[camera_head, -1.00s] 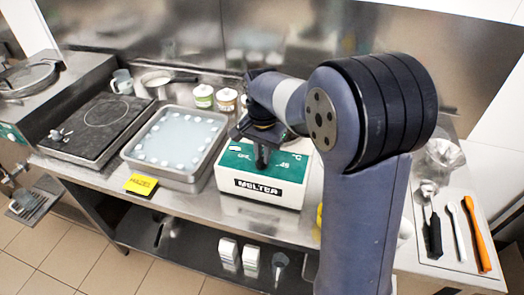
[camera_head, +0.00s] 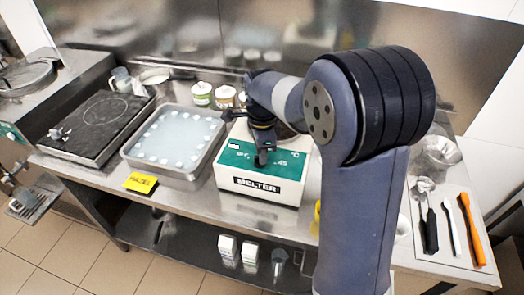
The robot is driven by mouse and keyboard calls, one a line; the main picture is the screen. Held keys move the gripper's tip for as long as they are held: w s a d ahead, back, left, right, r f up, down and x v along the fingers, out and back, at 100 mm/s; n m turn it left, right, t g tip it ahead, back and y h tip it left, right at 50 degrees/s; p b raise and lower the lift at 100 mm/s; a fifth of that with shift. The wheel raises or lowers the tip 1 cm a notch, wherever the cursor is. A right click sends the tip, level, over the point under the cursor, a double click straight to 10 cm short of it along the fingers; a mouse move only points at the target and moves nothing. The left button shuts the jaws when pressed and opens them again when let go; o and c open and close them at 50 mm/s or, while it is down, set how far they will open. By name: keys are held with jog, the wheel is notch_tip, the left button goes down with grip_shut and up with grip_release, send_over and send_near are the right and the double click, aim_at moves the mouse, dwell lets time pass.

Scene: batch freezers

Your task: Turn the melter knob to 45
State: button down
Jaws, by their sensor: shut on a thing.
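The melter (camera_head: 258,196) is a cream box with a black "MELTER" label and a green front panel (camera_head: 233,157) carrying white markings. A "45" shows near the right part of the panel. My gripper (camera_head: 262,159) points down at the middle of this panel, where the knob sits. The jaws are shut on the knob, which they and the wrist mostly hide. The knob's pointer cannot be made out. My arm covers the melter's top right.
Left of the melter stands a metal tray (camera_head: 133,158) with pale pieces, with a yellow card (camera_head: 141,183) in front. Two jars (camera_head: 202,94) stand behind. A black hob (camera_head: 98,128) lies further left. Utensils (camera_head: 452,228) lie at the right.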

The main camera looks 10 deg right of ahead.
jog(key=shift+m, duration=0.6)
jog(key=c, duration=1.4)
grip_release()
jog(key=shift+c, duration=0.2)
jog(key=shift+r, duration=0.15)
notch_tip(320, 180, up, 11)
jog(key=shift+f+b, duration=0.2)
jog(key=shift+b, duration=0.2)
